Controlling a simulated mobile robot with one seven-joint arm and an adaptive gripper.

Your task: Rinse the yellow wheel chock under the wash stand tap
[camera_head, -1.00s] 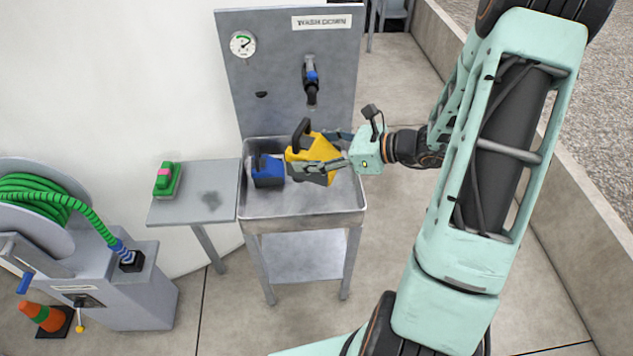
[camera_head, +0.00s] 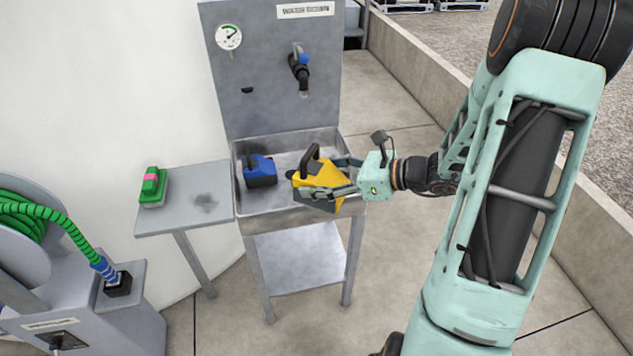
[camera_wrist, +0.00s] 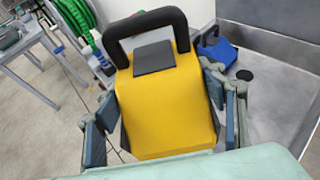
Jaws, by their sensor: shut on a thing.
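The yellow wheel chock (camera_head: 328,176), with a black handle, is in my gripper (camera_head: 325,178). The gripper is shut on its sides; in the wrist view the chock (camera_wrist: 165,105) sits between the two fingers (camera_wrist: 165,118), handle away from the palm. In the head view it is over the front right part of the wash stand basin (camera_head: 270,208), overlapping the front rim. The tap (camera_head: 301,72), black with a blue part, is on the back panel (camera_head: 262,85), above and behind the chock in the picture. I see no water running.
A blue block-like object (camera_head: 260,171) with a dark handle is in the basin's left part. A side shelf (camera_head: 190,215) at the left holds a green and pink brush-like item (camera_head: 152,188). A green hose reel (camera_head: 25,222) stands further left. A low wall (camera_head: 520,170) runs at the right.

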